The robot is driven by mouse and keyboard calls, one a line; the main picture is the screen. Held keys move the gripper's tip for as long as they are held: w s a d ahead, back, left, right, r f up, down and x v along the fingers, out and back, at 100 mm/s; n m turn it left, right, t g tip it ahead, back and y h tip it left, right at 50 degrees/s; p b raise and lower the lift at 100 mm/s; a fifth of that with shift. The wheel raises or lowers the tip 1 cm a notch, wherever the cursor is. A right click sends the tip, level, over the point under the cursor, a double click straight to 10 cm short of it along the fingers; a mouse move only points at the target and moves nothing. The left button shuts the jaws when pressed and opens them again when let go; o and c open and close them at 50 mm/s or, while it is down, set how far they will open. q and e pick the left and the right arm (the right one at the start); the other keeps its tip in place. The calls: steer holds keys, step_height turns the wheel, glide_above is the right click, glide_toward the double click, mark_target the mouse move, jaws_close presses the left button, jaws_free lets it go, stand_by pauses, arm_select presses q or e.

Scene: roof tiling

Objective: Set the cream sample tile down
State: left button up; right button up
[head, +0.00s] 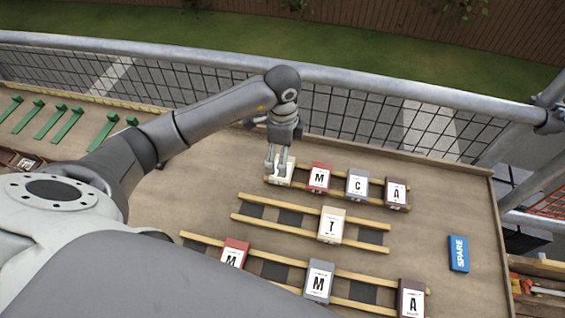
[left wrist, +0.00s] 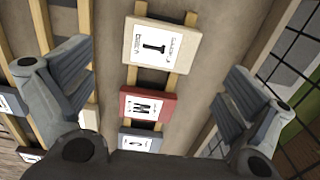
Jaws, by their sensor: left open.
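The cream sample tile (head: 284,181) lies on the rails at the left end of the far rack, left of a red tile (head: 319,178). In the left wrist view the cream tile (left wrist: 156,48) lies across two wooden rails, its white card facing up. My left gripper (head: 279,163) is just above the tile in the head view, which it partly covers. In the left wrist view the gripper (left wrist: 155,85) has its fingers wide apart, with nothing gripped. My right gripper is not in view.
The far rack also holds a grey tile (head: 357,184) and a brown tile (head: 396,193). Another cream tile (head: 331,225) sits on the middle rack. The near rack holds several tiles. A blue SPARE block (head: 458,253) lies at right. A mesh railing (head: 370,115) runs behind.

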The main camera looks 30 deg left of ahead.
arm_select(q)
step_height(320, 180, up, 7)
steer(key=b, duration=0.1)
steer(key=shift+f, duration=0.15)
stand_by(0.5)
